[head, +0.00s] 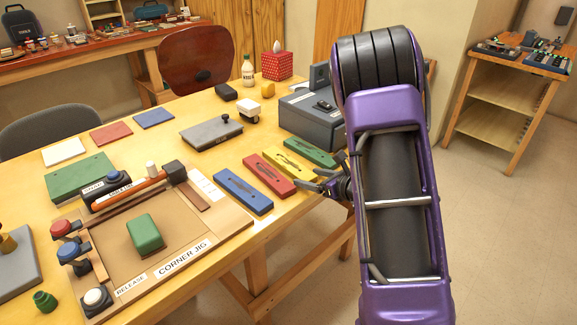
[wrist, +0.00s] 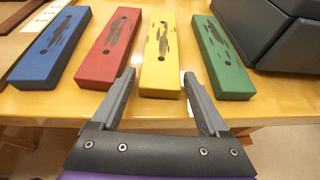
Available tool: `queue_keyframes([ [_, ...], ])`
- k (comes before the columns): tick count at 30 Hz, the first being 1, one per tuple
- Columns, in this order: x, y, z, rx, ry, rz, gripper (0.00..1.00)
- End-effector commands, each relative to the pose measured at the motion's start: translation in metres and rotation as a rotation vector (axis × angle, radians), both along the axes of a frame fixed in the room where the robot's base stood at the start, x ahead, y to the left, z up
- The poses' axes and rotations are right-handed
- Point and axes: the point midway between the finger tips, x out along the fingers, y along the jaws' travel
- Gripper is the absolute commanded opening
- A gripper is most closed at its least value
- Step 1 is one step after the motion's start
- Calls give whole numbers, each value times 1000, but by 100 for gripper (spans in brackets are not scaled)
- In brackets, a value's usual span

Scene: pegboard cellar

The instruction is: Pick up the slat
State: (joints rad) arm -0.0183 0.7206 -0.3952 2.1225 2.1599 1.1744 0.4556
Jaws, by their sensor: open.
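My gripper (head: 317,181) is open and empty at the table's right edge. In the wrist view its fingertips (wrist: 159,74) are spread on either side of the near end of the yellow bar (wrist: 161,55), with no visible grip on it. A blue bar (head: 243,191), a red bar (head: 269,174) and a green bar (head: 310,152) lie beside the yellow one in a row, all with dark marks on top. Thin brown wooden strips (head: 190,195) lie on the corner jig. The frames do not make clear which piece is the slat.
The corner jig (head: 205,236) fills the near left of the table, with a green block (head: 145,233) on it. A grey box (head: 312,121) stands behind the green bar. A grey plate (head: 211,132) lies behind the bars. The floor right of the table is clear.

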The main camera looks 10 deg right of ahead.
Motion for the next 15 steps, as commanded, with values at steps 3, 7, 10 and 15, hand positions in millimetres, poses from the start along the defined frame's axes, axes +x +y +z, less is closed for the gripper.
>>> queue_keyframes([
  [3,2,1,-1,-1,-1,-1,78],
  [7,2,1,-1,0,0,-1,78],
  [10,2,1,-1,0,0,-1,61],
  [15,2,1,-1,0,0,-1,31],
])
